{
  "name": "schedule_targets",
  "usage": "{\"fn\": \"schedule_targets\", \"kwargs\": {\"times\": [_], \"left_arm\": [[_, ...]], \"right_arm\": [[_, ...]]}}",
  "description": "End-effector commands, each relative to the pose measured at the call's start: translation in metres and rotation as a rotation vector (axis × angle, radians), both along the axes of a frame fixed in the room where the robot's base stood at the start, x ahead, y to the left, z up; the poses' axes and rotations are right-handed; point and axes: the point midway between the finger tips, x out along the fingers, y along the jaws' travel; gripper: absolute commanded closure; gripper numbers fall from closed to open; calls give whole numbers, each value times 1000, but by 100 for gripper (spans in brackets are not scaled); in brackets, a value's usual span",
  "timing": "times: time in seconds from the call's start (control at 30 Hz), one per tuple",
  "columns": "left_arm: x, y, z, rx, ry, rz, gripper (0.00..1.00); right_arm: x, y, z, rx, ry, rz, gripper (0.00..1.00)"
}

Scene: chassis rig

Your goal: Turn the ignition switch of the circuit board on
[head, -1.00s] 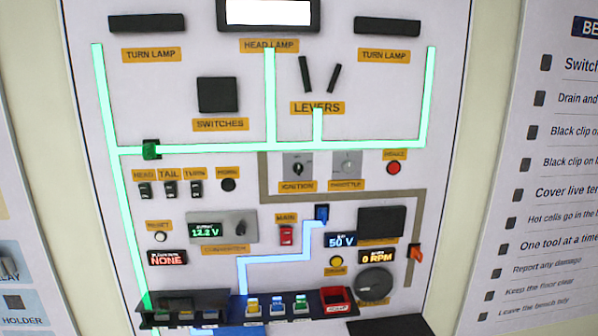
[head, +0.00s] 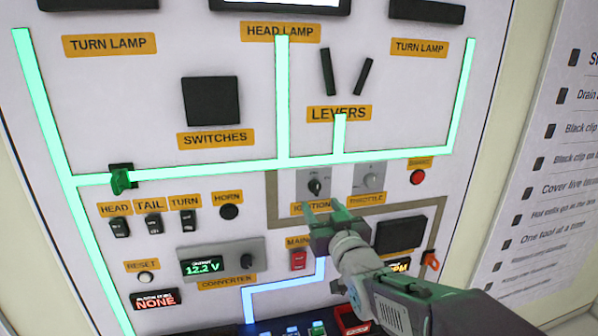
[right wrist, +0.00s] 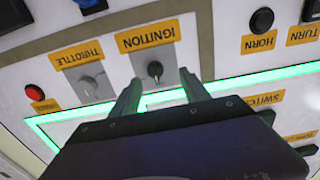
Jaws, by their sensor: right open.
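The ignition switch (head: 315,187) is a small black knob on a grey plate, on the upright circuit board (head: 235,60). Its yellow IGNITION label (head: 304,209) is just below it, partly covered by my gripper. My right gripper (head: 323,211) is open and empty, just below the knob in the head view. In the right wrist view the knob (right wrist: 155,70) shows between and just beyond the two spread fingertips (right wrist: 161,80), with no visible contact. My left gripper is not in view.
The throttle switch (head: 370,177) is close on the right, with a red button (head: 418,177) beyond it. The red main switch (head: 298,260) is below left of my gripper. A converter (head: 222,259) reads 12.2 V. Glowing green lines cross the board.

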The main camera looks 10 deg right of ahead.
Motion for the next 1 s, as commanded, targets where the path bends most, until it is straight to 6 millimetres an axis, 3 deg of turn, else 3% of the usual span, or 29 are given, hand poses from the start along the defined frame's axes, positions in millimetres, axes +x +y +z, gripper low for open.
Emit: {"fn": "schedule_targets", "kwargs": {"times": [0.27,0.7,1.0], "left_arm": [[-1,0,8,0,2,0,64],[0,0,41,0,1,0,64],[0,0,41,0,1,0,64]], "right_arm": [[7,-1,4,1,3,-2,46],[83,2,3,0,5,-2,46],[90,2,1,0,3,-2,46]]}}
